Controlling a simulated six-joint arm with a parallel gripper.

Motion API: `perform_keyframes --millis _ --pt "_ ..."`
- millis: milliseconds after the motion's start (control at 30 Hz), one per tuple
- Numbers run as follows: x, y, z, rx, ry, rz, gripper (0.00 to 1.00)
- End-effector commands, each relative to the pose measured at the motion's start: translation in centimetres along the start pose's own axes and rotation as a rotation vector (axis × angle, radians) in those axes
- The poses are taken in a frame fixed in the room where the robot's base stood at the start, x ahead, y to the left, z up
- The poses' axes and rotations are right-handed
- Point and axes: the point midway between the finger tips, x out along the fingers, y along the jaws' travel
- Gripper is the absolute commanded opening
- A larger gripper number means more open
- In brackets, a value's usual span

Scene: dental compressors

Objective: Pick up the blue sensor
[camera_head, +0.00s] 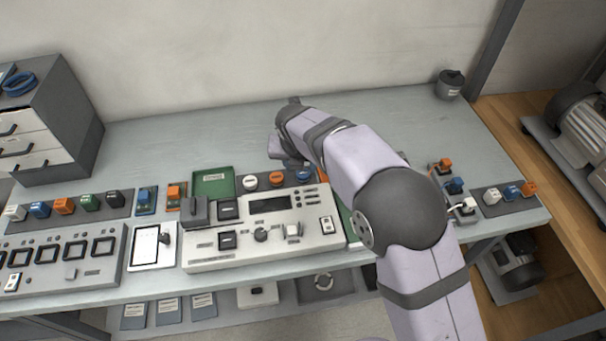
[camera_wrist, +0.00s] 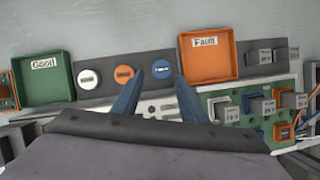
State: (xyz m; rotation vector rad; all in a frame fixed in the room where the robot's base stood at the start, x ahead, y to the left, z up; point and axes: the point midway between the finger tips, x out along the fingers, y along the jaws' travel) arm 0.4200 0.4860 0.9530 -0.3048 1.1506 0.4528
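A round blue piece with a pale label (camera_wrist: 161,68), which I take as the blue sensor, sits on a dark grey strip (camera_wrist: 105,66) beside an orange round piece (camera_wrist: 123,74) and a white one (camera_wrist: 88,78). It also shows in the head view (camera_head: 304,175), at the right end of the three. My gripper (camera_wrist: 159,84) is open and empty, its two blue-grey fingers apart and pointing toward the blue piece, which shows between and just beyond their tips. In the head view my gripper hangs above the back of the bench, its fingers mostly hidden.
A green "Good" tray (camera_wrist: 44,76) is left of the strip, an orange "Fault" tray (camera_wrist: 207,57) right of it. A control panel (camera_head: 264,232) stands in front. Small coloured blocks line the bench left and right. The back of the bench (camera_head: 190,137) is mostly clear.

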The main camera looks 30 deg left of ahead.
Motion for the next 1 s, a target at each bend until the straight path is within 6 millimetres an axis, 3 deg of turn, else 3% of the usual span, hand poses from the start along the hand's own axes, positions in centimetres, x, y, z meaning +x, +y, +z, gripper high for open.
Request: perform_keyframes --millis 367,800,1000 --pt "1.5 -0.2 0.0 0.002 0.001 -0.001 0.4" --pt "5.8 -0.4 0.0 0.003 0.0 0.001 0.4" --pt "6.3 -0.4 0.0 0.004 -0.002 0.001 0.4"
